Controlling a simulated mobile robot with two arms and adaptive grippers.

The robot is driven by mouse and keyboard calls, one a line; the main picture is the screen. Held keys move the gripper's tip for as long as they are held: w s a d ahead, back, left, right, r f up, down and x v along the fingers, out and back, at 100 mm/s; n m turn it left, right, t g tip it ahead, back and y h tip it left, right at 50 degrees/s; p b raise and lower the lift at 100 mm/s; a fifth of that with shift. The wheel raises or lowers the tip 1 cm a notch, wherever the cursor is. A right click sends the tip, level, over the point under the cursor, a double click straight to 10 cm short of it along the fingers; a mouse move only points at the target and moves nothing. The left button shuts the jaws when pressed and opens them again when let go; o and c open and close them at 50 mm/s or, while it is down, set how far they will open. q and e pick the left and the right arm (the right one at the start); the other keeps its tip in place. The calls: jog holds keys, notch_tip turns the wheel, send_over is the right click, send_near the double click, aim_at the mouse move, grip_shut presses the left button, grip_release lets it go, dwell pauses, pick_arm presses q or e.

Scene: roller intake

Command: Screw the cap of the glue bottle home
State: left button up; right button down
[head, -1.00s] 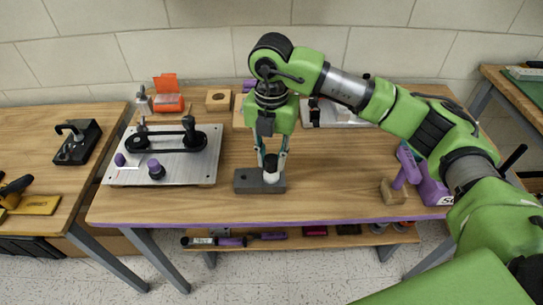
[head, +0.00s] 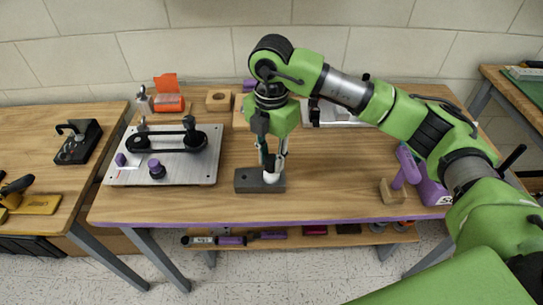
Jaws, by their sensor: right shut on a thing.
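The glue bottle (head: 271,178) is small and white and stands upright at a dark grey block (head: 247,181) near the front of the wooden table. My right gripper (head: 272,166) points down over the bottle and is shut on its top. The fingers cover the cap, so I cannot make out the cap or how far it sits on the neck. My left gripper does not show.
A metal plate (head: 200,168) with a black belt on pulleys lies to the left. A purple drill-like tool (head: 432,190) and a wooden block (head: 392,192) lie to the right. An orange box (head: 170,104) stands at the back left. The table between the block and the drill is clear.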

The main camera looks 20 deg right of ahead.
jog(key=shift+m, duration=0.9)
jog(key=shift+m+p, duration=0.35)
jog(key=shift+m, duration=0.55)
jog(key=shift+m, duration=0.9)
jog(key=shift+m+p, duration=0.55)
jog(key=shift+m, duration=0.45)
